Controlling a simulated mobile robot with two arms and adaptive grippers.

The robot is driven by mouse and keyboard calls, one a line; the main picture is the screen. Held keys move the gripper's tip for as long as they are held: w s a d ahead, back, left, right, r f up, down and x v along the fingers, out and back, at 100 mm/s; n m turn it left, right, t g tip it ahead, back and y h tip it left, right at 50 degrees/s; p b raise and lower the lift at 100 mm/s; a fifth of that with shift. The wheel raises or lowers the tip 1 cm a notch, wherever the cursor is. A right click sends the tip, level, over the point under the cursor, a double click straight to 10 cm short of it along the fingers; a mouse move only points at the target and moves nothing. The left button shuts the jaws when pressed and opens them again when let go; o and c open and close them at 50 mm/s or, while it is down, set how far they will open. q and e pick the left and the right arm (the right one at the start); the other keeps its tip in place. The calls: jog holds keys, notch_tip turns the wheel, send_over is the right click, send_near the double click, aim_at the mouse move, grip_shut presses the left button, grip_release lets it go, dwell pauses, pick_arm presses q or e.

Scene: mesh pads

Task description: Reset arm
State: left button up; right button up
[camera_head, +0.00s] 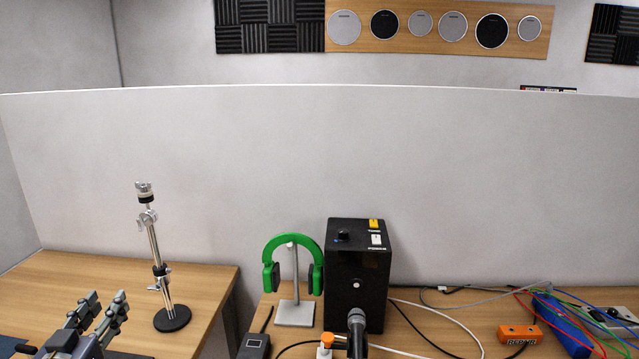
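My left gripper (106,298) shows at the lower left, over the left wooden table (60,275). Its two grey fingers point up and away, with a gap between them and nothing held. It is to the left of a chrome stand (155,250) with a round black base and does not touch it. My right gripper is out of view.
Green headphones (292,242) hang on a silver stand beside a black box (357,275). A microphone (356,325) stands in front of it. An orange box (519,334) and loose cables lie to the right. A grey partition (300,150) closes the back.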

pick_arm(q)
jog(key=s+d+f+m+g, duration=0.1)
jog(key=s+d+f+g, duration=0.35)
jog(key=s+f, duration=0.4)
jog(key=s+d+f+g, duration=0.3)
jog(key=s+d+f, duration=0.25)
jog(key=f, duration=0.55)
jog(key=s+d+f+m+g+h, duration=0.1)
jog(key=s+d+f+g, duration=0.3)
jog(key=s, duration=0.4)
jog(key=s+d+f+m+g+h, duration=0.1)
jog(key=s+d+f+g, duration=0.2)
jog(key=s+d, duration=0.45)
notch_tip(320, 180, down, 26)
jog(key=s+a+g, duration=0.1)
jog(key=s, duration=0.1)
jog(key=s+a+f+g, duration=0.1)
jog(key=s+a+f, duration=0.2)
jog(key=s+f, duration=1.3)
jog(key=shift+s+m, duration=0.4)
jog(key=shift+s, duration=0.3)
jog(key=shift+f, duration=0.1)
